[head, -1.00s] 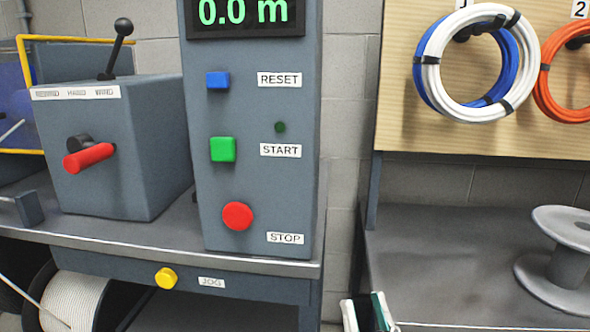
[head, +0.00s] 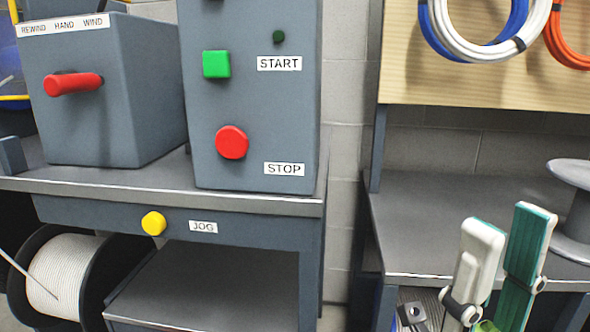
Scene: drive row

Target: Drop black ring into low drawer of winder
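The winder stands at left, with a grey box (head: 112,115) and a control column (head: 245,100) on a grey bench (head: 100,183). Under the bench top, beside the cable reel, is a low grey tray-like surface (head: 215,285); I cannot tell whether it is a drawer or a shelf. I do not see the black ring. My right gripper (head: 510,222) is at the lower right, in front of the right-hand bench, its white and green fingers pointing up and apart with nothing seen between them. It is well right of the low surface. My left gripper is out of view.
A reel of white cable (head: 62,272) stands under the left bench. A yellow JOG button (head: 153,223) is on the bench front. The right-hand bench (head: 425,215) holds a grey spool (head: 574,205) at its right edge. Coils hang on the board above. A gap separates the benches.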

